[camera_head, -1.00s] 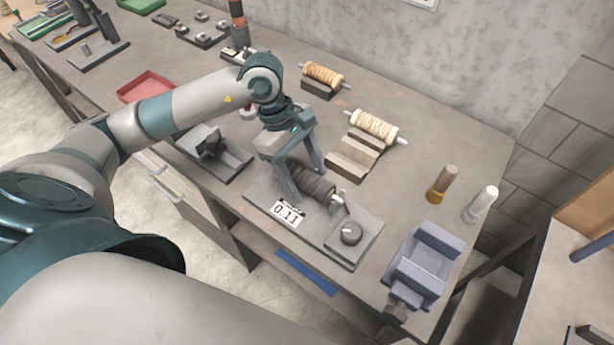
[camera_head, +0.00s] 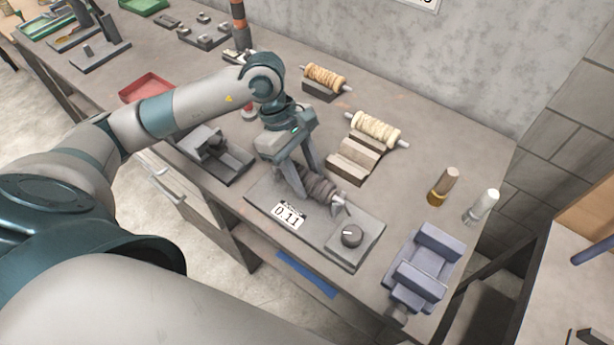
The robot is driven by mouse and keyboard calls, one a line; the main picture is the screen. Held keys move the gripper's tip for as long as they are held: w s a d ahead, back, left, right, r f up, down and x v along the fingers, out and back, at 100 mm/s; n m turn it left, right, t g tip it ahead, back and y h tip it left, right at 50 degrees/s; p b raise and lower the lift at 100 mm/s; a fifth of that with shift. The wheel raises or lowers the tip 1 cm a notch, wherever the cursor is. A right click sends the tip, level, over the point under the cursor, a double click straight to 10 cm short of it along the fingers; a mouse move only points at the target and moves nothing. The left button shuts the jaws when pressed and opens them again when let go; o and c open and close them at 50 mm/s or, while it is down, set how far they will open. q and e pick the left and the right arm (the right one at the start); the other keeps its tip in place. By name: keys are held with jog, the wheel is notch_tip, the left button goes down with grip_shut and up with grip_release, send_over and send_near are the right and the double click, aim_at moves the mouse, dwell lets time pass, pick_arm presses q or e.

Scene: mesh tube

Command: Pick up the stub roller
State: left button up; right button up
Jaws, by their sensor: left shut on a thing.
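A dark grey, ribbed roller (camera_head: 322,189), which I take to be the stub roller, lies on a flat grey device (camera_head: 372,233) with a knob and a label reading 0.11. A pale shaft end sticks out at its right. My left gripper (camera_head: 303,181) reaches down over the roller's left part and is shut on it. The fingers hide that end. The roller is low over the device; I cannot tell whether it still touches its supports. My right gripper is not in view.
Two yarn-like rollers, one tan (camera_head: 326,76) and one cream (camera_head: 374,130), rest on blocks behind. A blue vise (camera_head: 424,266) stands at front right, with two upright cylinders (camera_head: 444,186) (camera_head: 482,206) behind it. A red tray (camera_head: 147,88) lies left, beyond my arm.

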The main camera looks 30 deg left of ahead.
aim_at(311, 176)
pick_arm(q)
jog(key=shift+r, duration=0.55)
notch_tip(311, 176, up, 3)
jog(key=shift+f+p, duration=0.2)
jog(key=shift+p, duration=0.35)
jog(key=s+d+r+p, duration=0.4)
jog(key=s+d+r, duration=0.2)
jog(key=s+d, duration=0.2)
jog(key=shift+s+r, duration=0.3)
jog(key=shift+r, duration=0.1)
jog(key=shift+f, duration=0.1)
